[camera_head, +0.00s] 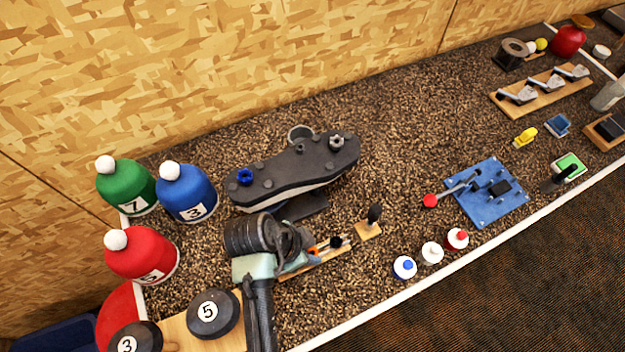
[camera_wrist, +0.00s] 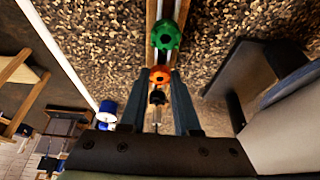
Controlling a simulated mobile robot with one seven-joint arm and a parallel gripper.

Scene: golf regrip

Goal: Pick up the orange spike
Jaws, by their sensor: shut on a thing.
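The orange spike (camera_wrist: 160,76) sits between the two fingertips of my gripper (camera_wrist: 158,78) in the wrist view, and the jaws are shut on it. In the head view a bit of the orange spike (camera_head: 313,250) shows at the tip of my gripper (camera_head: 308,256), low over a wooden strip (camera_head: 322,260). A green spike (camera_wrist: 166,36) stands on the strip just beyond it in the wrist view. A black spike (camera_wrist: 157,97) is on the near side, and it also shows in the head view (camera_head: 336,242). I cannot tell whether the orange spike still touches the strip.
A large dark shoe-shaped piece (camera_head: 292,172) lies behind my gripper. Small bottles (camera_head: 432,253) line the front edge. A blue lever plate (camera_head: 490,205) is further right, with open countertop between.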

